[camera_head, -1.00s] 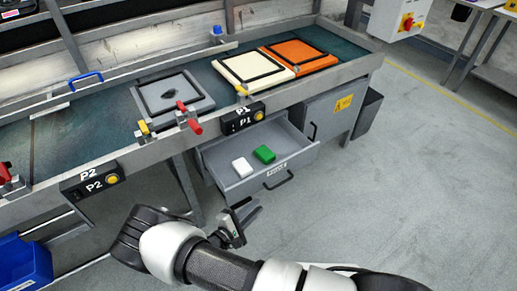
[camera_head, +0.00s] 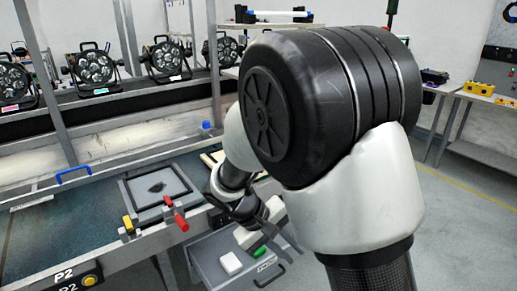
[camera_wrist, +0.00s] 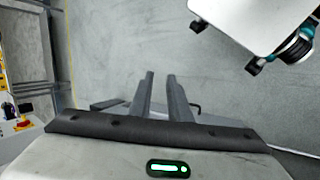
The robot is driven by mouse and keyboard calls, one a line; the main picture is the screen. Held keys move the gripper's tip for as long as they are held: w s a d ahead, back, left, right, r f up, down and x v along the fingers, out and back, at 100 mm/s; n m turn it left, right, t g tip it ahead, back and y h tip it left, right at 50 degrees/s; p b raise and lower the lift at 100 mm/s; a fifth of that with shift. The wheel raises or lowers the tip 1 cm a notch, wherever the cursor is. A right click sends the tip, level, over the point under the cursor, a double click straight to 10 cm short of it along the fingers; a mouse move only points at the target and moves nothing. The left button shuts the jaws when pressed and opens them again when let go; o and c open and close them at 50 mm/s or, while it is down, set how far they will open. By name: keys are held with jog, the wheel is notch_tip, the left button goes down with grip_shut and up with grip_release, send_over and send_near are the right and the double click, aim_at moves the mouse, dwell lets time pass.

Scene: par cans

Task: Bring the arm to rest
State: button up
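My arm rises large across the right half of the head view, its white and black links hiding part of the bench. My gripper (camera_wrist: 161,76) shows in the wrist view with two dark fingers apart and nothing between them; it is open and empty. In the head view, the gripper end hangs over or in front of the open drawer (camera_head: 208,272), partly hidden by my own arm. I cannot tell its exact height above the drawer. A white block (camera_head: 230,263) and a green block (camera_head: 258,251) lie in the drawer.
A grey fixture plate (camera_head: 150,211) sits on the bench beside a red-handled clamp (camera_head: 178,217). Several par cans (camera_head: 166,59) stand on the shelf behind. A P2 button box (camera_head: 75,278) is at the bench front. Open floor (camera_head: 455,240) lies at the right.

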jog(key=s+d+r+m+t+y, duration=0.2)
jog(key=s+d+r+m+y, duration=0.1)
jog(key=s+r, duration=0.55)
jog(key=s+d+r+m+t+y, duration=0.2)
jog(key=s+d+r+t+y, duration=0.15)
jog(key=s+r, duration=0.5)
notch_tip(320, 180, up, 21)
jog(key=w+p, duration=0.2)
jog(key=p, duration=1.8)
jog(key=shift+r+g, duration=0.15)
jog(key=shift+g, duration=0.3)
jog(key=shift+a, duration=0.1)
